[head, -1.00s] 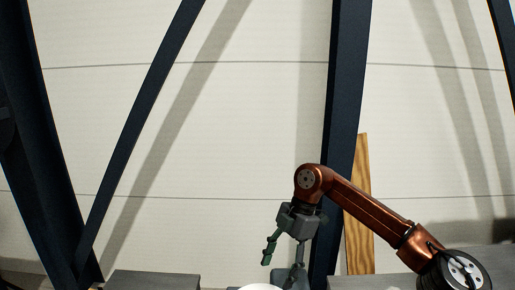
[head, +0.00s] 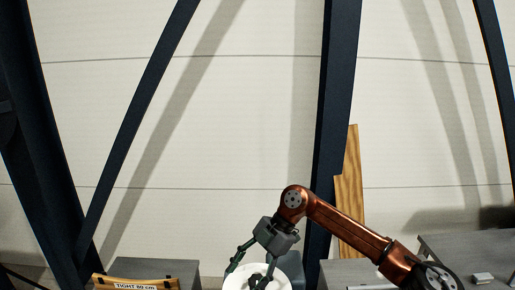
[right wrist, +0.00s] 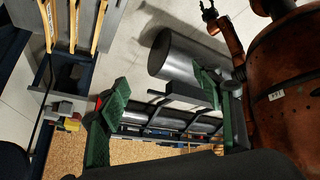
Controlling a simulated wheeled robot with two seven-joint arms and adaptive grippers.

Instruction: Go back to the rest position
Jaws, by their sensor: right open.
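My right gripper (head: 248,277) hangs at the end of my copper arm near the bottom of the head view, its fingers pointing down and left. A white round thing (head: 284,282) shows behind and below it. In the right wrist view my right gripper's green fingers (right wrist: 158,88) stand wide apart with nothing between them. A small dark gripper on a copper arm, apparently my left (right wrist: 209,12), shows at the top of that view, too small to read its jaws. The head view does not show it.
A wooden piece labelled "TIGHT 80 cm" (head: 135,286) lies at the lower left, before a grey box (head: 155,268). A wooden plank (head: 349,195) leans by a dark post (head: 333,120). A grey table (head: 470,255) is at right. The wrist view shows a grey cylinder (right wrist: 185,60).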

